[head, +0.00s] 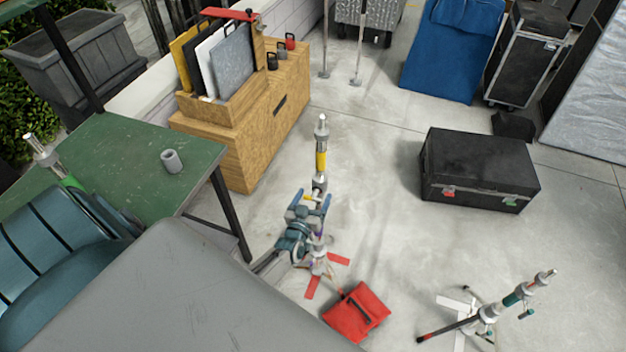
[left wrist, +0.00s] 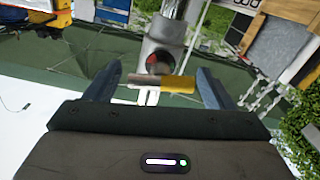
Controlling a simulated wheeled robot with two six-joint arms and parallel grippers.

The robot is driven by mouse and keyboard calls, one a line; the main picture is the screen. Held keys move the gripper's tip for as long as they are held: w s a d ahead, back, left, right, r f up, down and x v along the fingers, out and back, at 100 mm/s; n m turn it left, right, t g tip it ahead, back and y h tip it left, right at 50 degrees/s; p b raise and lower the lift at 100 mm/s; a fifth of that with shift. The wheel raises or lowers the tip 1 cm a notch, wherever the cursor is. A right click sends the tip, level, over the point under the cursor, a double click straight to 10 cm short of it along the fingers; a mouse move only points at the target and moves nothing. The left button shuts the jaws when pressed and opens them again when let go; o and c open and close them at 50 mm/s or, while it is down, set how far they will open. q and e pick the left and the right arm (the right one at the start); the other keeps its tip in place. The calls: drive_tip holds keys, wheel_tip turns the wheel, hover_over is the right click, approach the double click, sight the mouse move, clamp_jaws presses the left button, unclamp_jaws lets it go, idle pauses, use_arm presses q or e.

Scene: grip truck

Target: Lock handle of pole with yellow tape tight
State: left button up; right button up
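The pole with yellow tape (head: 321,160) stands upright on the floor near the middle of the head view. My left gripper (head: 312,202) is in front of its lower clamp. In the left wrist view, the grey clamp of the pole (left wrist: 162,50) shows ahead. Its handle, a short bar with a yellow end (left wrist: 178,85), lies crosswise between my fingers. The fingers of my left gripper (left wrist: 158,86) are spread, with a visible gap on either side of the handle. The pole's lower part is partly hidden behind my gripper in the head view. My right gripper is not in view.
A red sandbag (head: 356,312) lies by the pole's base. A pole with teal tape (head: 515,298) stands at lower right. A black case (head: 478,165), a wooden cabinet (head: 265,115) and a green table (head: 125,150) stand around.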

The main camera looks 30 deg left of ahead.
use_arm(q)
drive_tip(key=b+v, duration=0.2)
drive_tip(key=v, duration=0.9)
drive_tip(key=shift+w+a+f, duration=0.1)
idle(0.4)
drive_tip(key=s+d+f+m+g+h+b, duration=0.15)
drive_tip(key=s+f+g, duration=0.35)
drive_tip(key=f, duration=0.7)
drive_tip(key=s+d+f+m+g+h+b, duration=0.1)
drive_tip(key=s+f+m+g+h, duration=0.1)
drive_tip(key=s+f, duration=0.85)
drive_tip(key=s+f+m+g+b, duration=0.1)
drive_tip(key=s+f+g, duration=0.3)
drive_tip(key=s+f, duration=0.5)
drive_tip(key=s+f+g+b, duration=0.1)
drive_tip(key=s+f+g, duration=0.4)
drive_tip(key=s+f, duration=0.4)
drive_tip(key=s, duration=0.5)
drive_tip(key=shift+s+m, duration=0.25)
drive_tip(key=shift+m, duration=0.1)
drive_tip(key=shift+a, duration=0.1)
